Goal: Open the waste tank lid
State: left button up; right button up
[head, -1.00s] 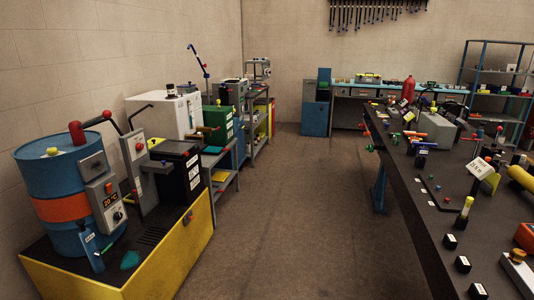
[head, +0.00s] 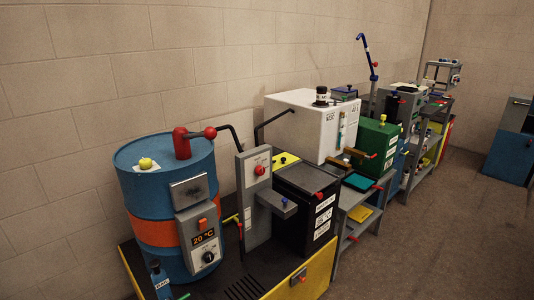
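No lid can be read for certain as the waste tank's, since the labels are too small. A black box (head: 292,220) with white labels on its front stands right of the blue drum. Its flat dark top (head: 308,177) lies level and looks shut, with a small red knob (head: 319,195) at its front edge. A green container (head: 376,141) with a yellow cap stands farther right and looks closed. A white tank (head: 300,128) with a black cap (head: 322,95) stands behind the black box. Neither of my grippers shows in the head view.
A blue drum (head: 150,200) with an orange band and a temperature panel stands at left on a yellow-sided base (head: 305,278). A grey post unit (head: 253,190) with a red knob stands between drum and black box. Shelved carts (head: 352,212) line the wall. The floor (head: 440,240) at right is clear.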

aim_at(283, 159)
jog(key=z, duration=0.5)
jog(key=i, duration=0.7)
jog(key=z, duration=1)
jog(key=i, duration=0.95)
jog(key=u, duration=0.35)
